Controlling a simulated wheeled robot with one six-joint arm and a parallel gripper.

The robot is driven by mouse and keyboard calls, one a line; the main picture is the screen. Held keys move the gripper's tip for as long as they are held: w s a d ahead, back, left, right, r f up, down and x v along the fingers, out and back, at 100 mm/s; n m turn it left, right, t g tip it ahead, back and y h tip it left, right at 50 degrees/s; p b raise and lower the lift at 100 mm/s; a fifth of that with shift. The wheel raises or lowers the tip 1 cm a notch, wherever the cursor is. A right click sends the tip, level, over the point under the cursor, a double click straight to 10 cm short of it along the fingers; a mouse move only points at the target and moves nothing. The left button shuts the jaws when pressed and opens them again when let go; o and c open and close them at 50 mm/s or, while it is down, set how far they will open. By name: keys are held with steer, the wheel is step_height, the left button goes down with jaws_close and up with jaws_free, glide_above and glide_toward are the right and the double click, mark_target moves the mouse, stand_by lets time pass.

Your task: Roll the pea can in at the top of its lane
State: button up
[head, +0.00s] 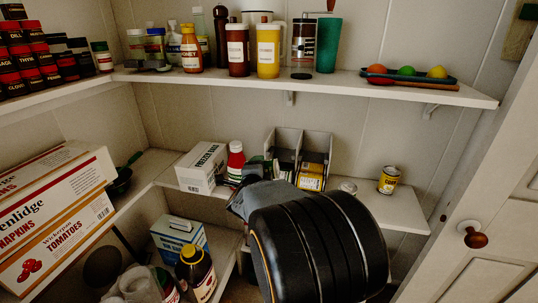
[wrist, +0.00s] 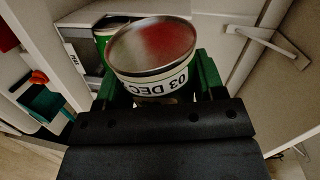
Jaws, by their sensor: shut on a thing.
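In the wrist view my gripper (wrist: 158,85) is shut on a can (wrist: 152,62). The can's bare metal end faces the camera, and its white band reads "03 DEC"; its front label is hidden, so I cannot tell that it is peas. A green can (wrist: 103,38) shows just behind it, beside a small label (wrist: 74,56) that seems to read "PEA". In the head view a grey two-lane can rack (head: 318,143) stands on the middle shelf, a yellow-labelled can (head: 311,181) low in its right lane. My arm hides most of my gripper and the left lane's lower part.
A yellow-labelled can (head: 388,180) stands right of the rack; a can end (head: 348,187) shows nearer it. The upper shelf (head: 350,82) overhangs the rack. A door (head: 480,250) is at right.

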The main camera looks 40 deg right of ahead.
mark_target(270, 161)
steer(key=s+r+m, duration=0.1)
steer(key=r, duration=0.1)
steer(key=s+d+r+m+g+h, duration=0.1)
steer(key=s+m, duration=0.1)
steer(key=shift+d+r+p, duration=0.2)
steer(key=shift+r+p, duration=0.15)
steer(key=shift+p, duration=0.05)
steer(key=b+x, duration=0.2)
steer(key=x, duration=1.2)
steer(key=shift+d, duration=0.45)
stand_by(0.5)
steer(key=shift+w+r, duration=0.1)
stand_by(0.4)
steer(key=o, duration=1.2)
steer(key=shift+a, duration=0.1)
